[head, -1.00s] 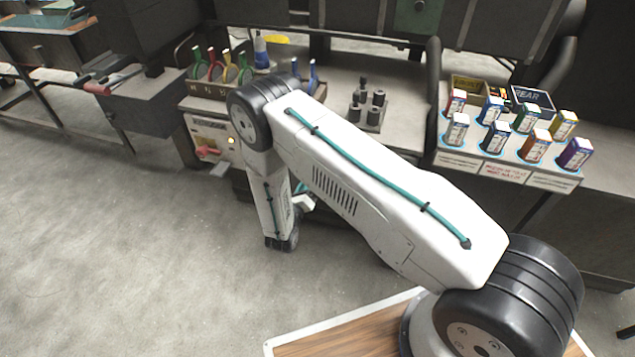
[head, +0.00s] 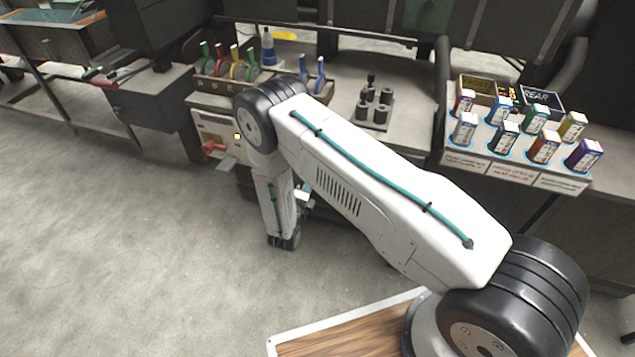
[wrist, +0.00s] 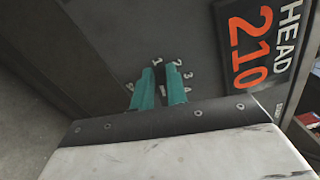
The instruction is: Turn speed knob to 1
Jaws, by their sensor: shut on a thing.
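In the wrist view, the speed knob (wrist: 160,79) is a narrow dark shape on a dark panel (wrist: 110,40), mostly hidden between my fingers. White numerals from 0 to 4 ring it, with the 1 (wrist: 157,61) just above the fingertips and the 2 (wrist: 177,62) to its right. My gripper (wrist: 160,77) has teal fingers, one on each side of the knob, shut on it. The visible dark strip points roughly up towards the 1, but I cannot tell its exact setting. In the head view my arm hides the knob and most of my gripper.
A black sign reading HEAD 210 (wrist: 250,45) stands to the right of the knob in the wrist view. In the head view, a bench holds coloured tools (head: 230,65), dark cylinders (head: 375,105) and several small boxes (head: 545,146). The floor (head: 130,240) at left is clear.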

